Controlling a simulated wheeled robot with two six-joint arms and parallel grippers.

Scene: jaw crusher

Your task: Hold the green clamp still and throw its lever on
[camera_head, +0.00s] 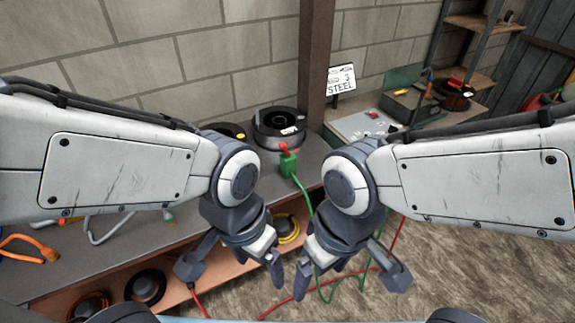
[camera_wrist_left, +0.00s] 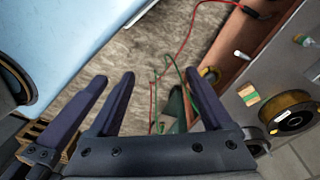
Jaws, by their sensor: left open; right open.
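The green clamp (camera_head: 288,163) sits at the front edge of the grey workbench in the head view, with a red lever (camera_head: 284,148) on top and a green cable running down from it. The lever's exact position is too small to tell. My left gripper (camera_head: 232,268) is open and empty, pointing down in front of the bench, below and left of the clamp. Its fingers also show in the left wrist view (camera_wrist_left: 162,90). My right gripper (camera_head: 350,279) is open and empty, below and right of the clamp. Neither gripper touches the clamp.
A dark cable spool (camera_head: 280,127) stands behind the clamp. A sign reading STEEL (camera_head: 341,80) and a grey control box (camera_head: 362,126) are to the right. Orange and grey cables lie on the bench's left. Spools fill the lower shelf. A red cable (camera_head: 385,262) lies on the floor.

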